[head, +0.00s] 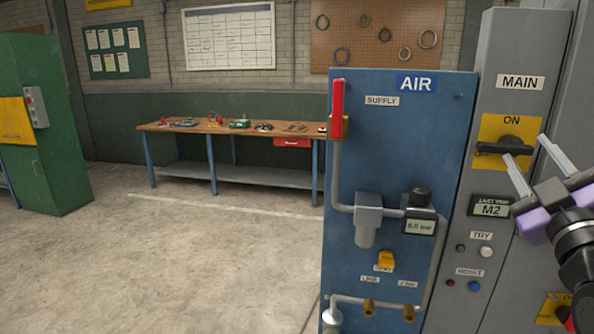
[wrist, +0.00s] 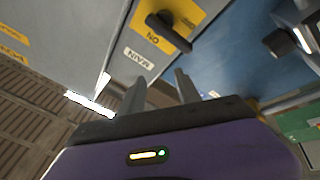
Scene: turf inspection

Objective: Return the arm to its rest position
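My gripper (head: 525,150) is at the right in the head view, in front of the grey MAIN panel. Its two pale fingers stand apart with nothing between them. In the wrist view my gripper (wrist: 158,82) also shows open and empty. The black MAIN switch handle (head: 505,147) lies level on a yellow plate below the word ON. In the wrist view the handle (wrist: 168,31) lies beyond the fingertips with a gap. The rest of my arm is mostly cut off at the right edge.
The blue AIR panel (head: 390,150) stands left of the grey cabinet (head: 519,50), with a red upright supply lever (head: 337,108), pipes and a gauge reading near 6 bar. A workbench (head: 235,130) and green cabinet (head: 55,150) stand farther back. The concrete floor (head: 170,260) at left is clear.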

